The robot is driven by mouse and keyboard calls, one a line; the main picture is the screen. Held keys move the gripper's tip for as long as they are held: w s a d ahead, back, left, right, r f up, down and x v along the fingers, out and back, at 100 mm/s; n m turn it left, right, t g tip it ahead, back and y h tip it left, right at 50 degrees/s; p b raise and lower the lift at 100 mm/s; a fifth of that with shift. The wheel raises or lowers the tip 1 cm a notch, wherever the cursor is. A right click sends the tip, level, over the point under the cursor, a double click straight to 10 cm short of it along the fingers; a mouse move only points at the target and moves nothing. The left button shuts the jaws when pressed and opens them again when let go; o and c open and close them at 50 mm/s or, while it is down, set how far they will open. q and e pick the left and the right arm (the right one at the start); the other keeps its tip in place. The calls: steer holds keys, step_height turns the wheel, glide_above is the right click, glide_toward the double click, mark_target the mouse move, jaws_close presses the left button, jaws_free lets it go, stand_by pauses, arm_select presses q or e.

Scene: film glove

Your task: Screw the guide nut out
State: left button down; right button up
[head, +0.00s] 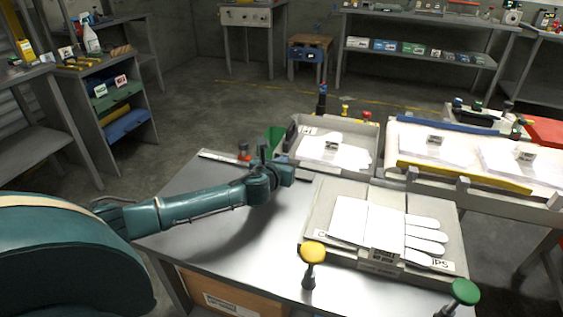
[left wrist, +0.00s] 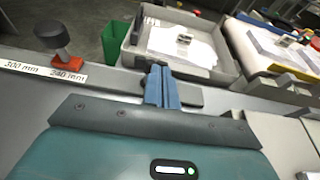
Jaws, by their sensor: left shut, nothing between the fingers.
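My right gripper is not in view.
A tray (head: 312,222) with a white glove lies to the right, between a yellow knob (head: 313,254) and a green knob (head: 465,291). The table's front left (head: 215,240) is clear.

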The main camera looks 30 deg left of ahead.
arm_select(q)
steer(key=shift+w+n+y+p, duration=0.1)
steer(key=shift+n+y+p, duration=0.25)
steer(key=shift+y, duration=0.25)
steer(key=shift+d+r+n, duration=0.1)
steer(key=shift+d+n, duration=0.05)
steer(key=shift+n, duration=0.1)
steer(key=shift+w+g+y, duration=0.1)
steer(key=shift+g+y, duration=0.2)
steer(key=shift+d+n+y+p, duration=0.1)
steer(key=shift+n+y+p, duration=0.4)
